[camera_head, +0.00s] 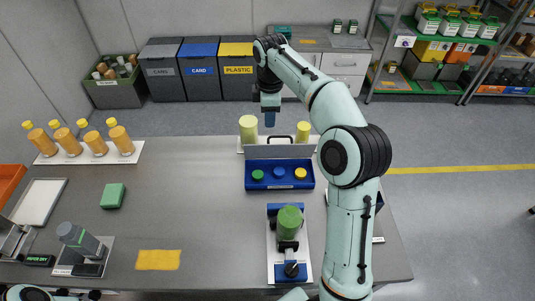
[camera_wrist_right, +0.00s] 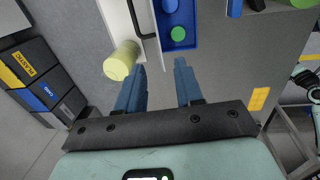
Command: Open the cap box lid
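The blue cap box (camera_head: 280,185) stands on the grey table with a green, a blue and a yellow cap inside. Its pale grey lid (camera_head: 280,152) stands upright along the box's far edge, so the caps show. The lid's dark handle (camera_head: 279,139) is on the far side; it also shows in the right wrist view (camera_wrist_right: 138,22). My right gripper (camera_head: 270,119) is just beyond the lid, near the handle but apart from it. In the right wrist view its blue fingers (camera_wrist_right: 159,85) are spread with nothing between them. Only a piece of my left arm shows at bottom left.
Two pale yellow cylinders (camera_head: 249,129) (camera_head: 303,130) stand on a white base behind the lid. A filler device with a green top (camera_head: 290,221) is in front of the box. Orange bottles (camera_head: 95,141) stand at the left. The table's middle left is mostly free.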

